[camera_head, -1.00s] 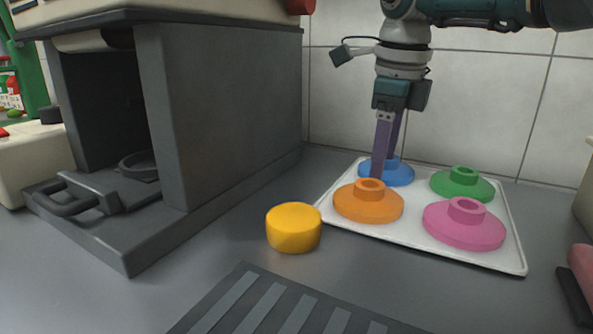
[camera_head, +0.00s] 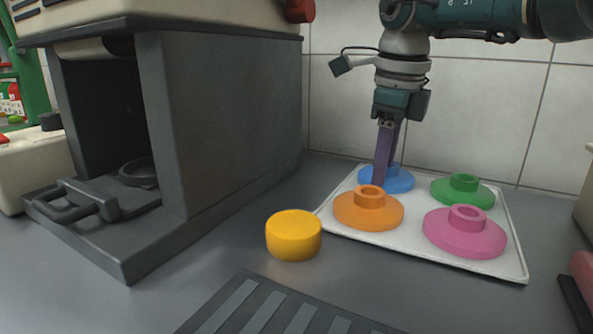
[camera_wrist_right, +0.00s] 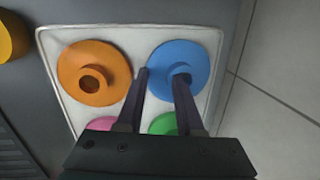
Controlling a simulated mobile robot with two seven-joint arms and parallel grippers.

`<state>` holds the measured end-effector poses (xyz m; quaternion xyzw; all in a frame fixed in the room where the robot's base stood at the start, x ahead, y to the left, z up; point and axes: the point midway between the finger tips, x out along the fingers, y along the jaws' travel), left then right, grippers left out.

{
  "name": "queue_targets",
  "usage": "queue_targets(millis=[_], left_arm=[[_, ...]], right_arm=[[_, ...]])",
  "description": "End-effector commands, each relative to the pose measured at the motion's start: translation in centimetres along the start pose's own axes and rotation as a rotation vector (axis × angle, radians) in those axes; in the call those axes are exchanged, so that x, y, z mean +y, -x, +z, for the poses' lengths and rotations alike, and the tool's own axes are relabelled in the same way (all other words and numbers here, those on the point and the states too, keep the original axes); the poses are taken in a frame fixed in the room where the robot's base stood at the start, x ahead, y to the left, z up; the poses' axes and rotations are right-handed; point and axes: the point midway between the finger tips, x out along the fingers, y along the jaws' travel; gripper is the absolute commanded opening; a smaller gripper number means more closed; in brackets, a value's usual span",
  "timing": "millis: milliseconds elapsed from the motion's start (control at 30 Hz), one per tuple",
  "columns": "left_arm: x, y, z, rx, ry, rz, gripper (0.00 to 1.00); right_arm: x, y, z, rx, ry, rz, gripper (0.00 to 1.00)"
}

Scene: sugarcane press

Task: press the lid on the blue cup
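The blue lid (camera_head: 387,180), a round disc with a raised hollow knob, lies at the back left of a white tray. My right gripper (camera_head: 383,177) points down at it, with its purple fingers in front of the lid. In the right wrist view the blue lid (camera_wrist_right: 181,66) is partly covered by the fingers. One fingertip of my right gripper (camera_wrist_right: 161,75) is at the lid's left edge, the other over the knob. The fingers are apart with nothing between them; contact with the lid cannot be told. No blue cup shows. My left gripper is out of view.
The white tray (camera_head: 415,246) also holds orange (camera_head: 350,211), green (camera_head: 478,195) and pink (camera_head: 450,238) lids. A yellow round block (camera_head: 293,236) stands left of it. A grey press housing (camera_head: 220,120) fills the left. A slatted grate (camera_head: 270,310) lies in front.

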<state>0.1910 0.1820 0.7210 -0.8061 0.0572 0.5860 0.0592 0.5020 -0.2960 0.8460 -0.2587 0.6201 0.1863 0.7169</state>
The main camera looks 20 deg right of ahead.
Motion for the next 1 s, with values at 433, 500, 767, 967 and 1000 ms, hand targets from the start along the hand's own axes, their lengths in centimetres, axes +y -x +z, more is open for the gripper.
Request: queue_targets(millis=[433,500,767,967,1000], left_arm=[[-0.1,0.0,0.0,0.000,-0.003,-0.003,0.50],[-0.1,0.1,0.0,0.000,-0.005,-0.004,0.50],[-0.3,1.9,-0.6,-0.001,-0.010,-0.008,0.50],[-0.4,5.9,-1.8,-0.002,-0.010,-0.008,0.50],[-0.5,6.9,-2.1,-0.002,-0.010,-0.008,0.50]], right_arm=[[0.0,0.0,0.0,0.000,0.000,0.000,0.00],[0.0,0.1,0.0,0.000,0.000,0.000,0.00],[-0.3,2.2,0.2,-0.001,0.000,-0.001,0.00],[-1.0,6.8,0.7,0.000,0.001,-0.001,0.00],[-1.1,7.9,0.8,0.000,0.001,-0.001,0.00]])
